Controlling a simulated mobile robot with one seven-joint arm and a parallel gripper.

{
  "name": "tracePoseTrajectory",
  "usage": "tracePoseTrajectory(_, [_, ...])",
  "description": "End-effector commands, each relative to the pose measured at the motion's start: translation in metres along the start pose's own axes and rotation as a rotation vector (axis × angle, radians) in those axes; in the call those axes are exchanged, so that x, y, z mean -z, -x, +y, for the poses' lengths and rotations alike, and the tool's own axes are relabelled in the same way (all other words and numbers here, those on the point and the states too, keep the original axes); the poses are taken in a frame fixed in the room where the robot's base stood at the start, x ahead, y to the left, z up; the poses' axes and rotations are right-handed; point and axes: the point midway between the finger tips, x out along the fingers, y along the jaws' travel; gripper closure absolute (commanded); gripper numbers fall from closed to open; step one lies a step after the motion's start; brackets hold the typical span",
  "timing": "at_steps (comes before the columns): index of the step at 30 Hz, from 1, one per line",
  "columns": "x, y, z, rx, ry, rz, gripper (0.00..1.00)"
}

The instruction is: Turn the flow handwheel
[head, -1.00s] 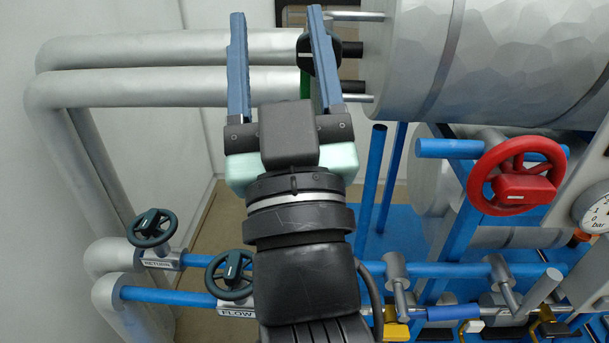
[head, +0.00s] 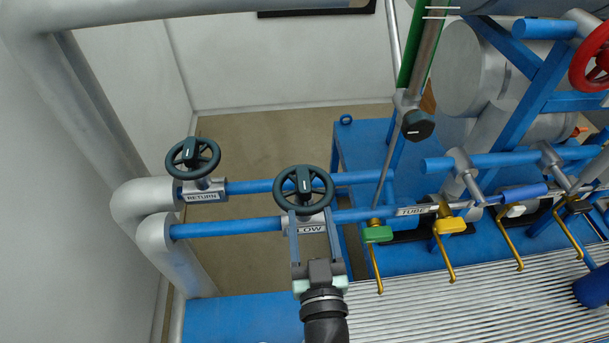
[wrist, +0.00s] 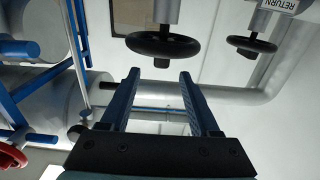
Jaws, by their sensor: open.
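The flow handwheel (head: 304,190) is a dark green-black spoked wheel on a valve above the label reading FLOW (head: 311,228), on the lower blue pipe. My gripper (head: 307,213) is open and empty, its two blue-grey fingers pointing toward the wheel, with their tips by its near rim in the head view. In the wrist view the flow handwheel (wrist: 160,44) appears edge-on beyond the fingers of my gripper (wrist: 160,78), with a visible gap from the fingertips. I see no contact.
The similar RETURN handwheel (head: 193,159) stands to the left on the upper pipe; it also shows in the wrist view (wrist: 252,44). A red handwheel (head: 596,60) is at the right edge.

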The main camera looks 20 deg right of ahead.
Motion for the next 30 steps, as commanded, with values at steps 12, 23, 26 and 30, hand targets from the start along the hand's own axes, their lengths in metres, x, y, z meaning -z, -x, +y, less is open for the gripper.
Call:
tracePoseTrajectory(12, [0.003, -0.072, -0.001, 0.002, -0.001, 0.002, 0.38])
tracePoseTrajectory(23, [0.001, -0.096, -0.001, 0.002, -0.001, 0.001, 0.38])
tracePoseTrajectory(26, [0.001, -0.096, -0.001, 0.002, -0.001, 0.001, 0.38])
tracePoseTrajectory(30, [0.001, -0.096, -0.001, 0.002, -0.001, 0.001, 0.39])
